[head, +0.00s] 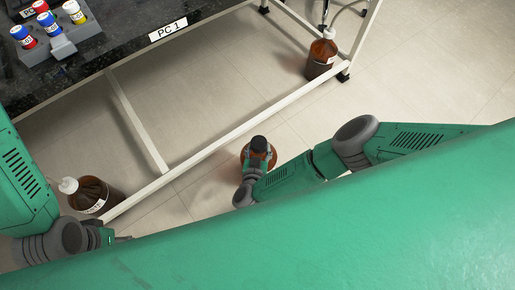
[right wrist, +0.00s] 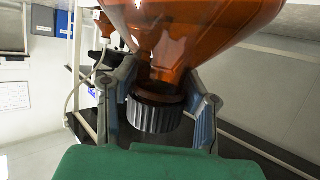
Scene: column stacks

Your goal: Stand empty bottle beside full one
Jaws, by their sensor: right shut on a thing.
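An amber bottle with a black cap (head: 271,157) is low near the floor, seen from above in the head view. My right gripper (head: 258,158) is shut on its neck; the right wrist view shows the fingers on both sides of the neck, just by the ribbed black cap (right wrist: 152,115). A white-capped amber bottle (head: 93,193) with a label stands on the floor at the left. Another white-capped amber bottle (head: 320,58) stands on the floor at the upper right. Fill levels are not clear. My left gripper (head: 122,239) is mostly hidden at the lower left.
A dark bench top (head: 110,45) labelled PC 1 is above, with a grey rack (head: 82,35) of small capped bottles. Its white frame bar (head: 225,140) runs diagonally between the two white-capped bottles. Tiled floor (head: 420,90) at the right is clear.

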